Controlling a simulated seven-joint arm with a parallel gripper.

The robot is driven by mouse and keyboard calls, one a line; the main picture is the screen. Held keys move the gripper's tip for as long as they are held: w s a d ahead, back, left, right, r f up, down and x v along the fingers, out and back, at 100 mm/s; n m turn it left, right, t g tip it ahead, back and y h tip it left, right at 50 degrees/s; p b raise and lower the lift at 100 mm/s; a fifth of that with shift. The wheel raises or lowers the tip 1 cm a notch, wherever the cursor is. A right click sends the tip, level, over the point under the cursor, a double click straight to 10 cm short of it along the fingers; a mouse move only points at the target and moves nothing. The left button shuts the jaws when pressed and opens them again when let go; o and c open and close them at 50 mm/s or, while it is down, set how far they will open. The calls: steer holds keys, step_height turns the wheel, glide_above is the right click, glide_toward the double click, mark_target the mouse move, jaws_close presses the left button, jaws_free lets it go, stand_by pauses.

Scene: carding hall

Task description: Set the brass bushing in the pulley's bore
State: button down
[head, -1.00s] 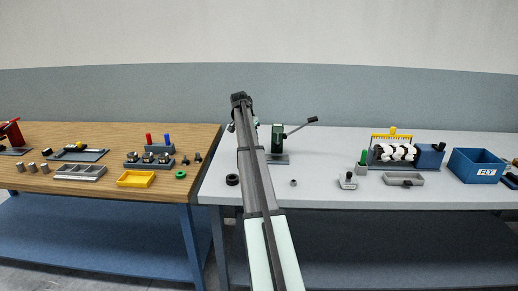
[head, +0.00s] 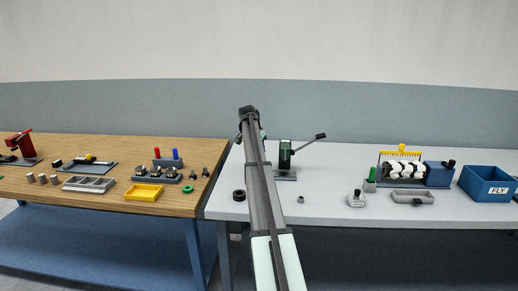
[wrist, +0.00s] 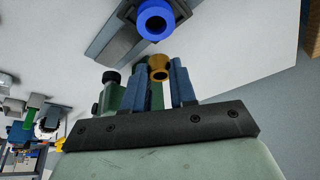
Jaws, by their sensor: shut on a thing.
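The brass bushing (wrist: 159,62) is a small gold flanged ring, in the wrist view. My gripper (wrist: 160,76) is shut on it, with one blue finger on each side. A blue ring with a round hole (wrist: 143,20) sits on a dark grey block beyond the fingertips, apart from the bushing. It may be the pulley; I cannot tell for sure. In the head view my arm hides my gripper and the bushing. A black ring (head: 239,195) lies on the pale bench left of my arm.
A green lever press (head: 285,155) stands right of my arm. A small grey ring (head: 301,200) and a grey block with a knob (head: 356,199) lie near the front edge. A blue FLY bin (head: 487,185) stands far right. The wooden bench (head: 110,205) adjoins at left.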

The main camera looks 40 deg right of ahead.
steer(key=shift+f, duration=2.6)
steer(key=shift+f, duration=0.85)
steer(key=c, duration=0.8)
jaws_free()
steer(key=shift+f, duration=0.1)
steer(key=shift+a, duration=0.15)
steer(key=v, duration=1.4)
